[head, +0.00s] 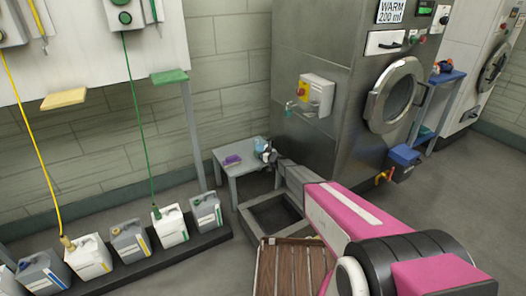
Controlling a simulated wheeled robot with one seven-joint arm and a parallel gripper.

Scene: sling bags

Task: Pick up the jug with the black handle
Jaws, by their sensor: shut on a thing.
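A small pale blue-white thing (260,145), which looks like the jug, is at the right end of a small grey table (228,150). My gripper (269,155) is shut on it, with my pink arm reaching in from the lower right. The black handle is too small and too hidden by the gripper to make out. I cannot tell whether the jug rests on the table top or is just above it.
A purple thing (232,160) lies on the same table. A dark floor basin (274,214) and a wooden slatted platform (290,268) are in front. Several canisters (128,242) stand at left. A steel machine (345,70) rises behind.

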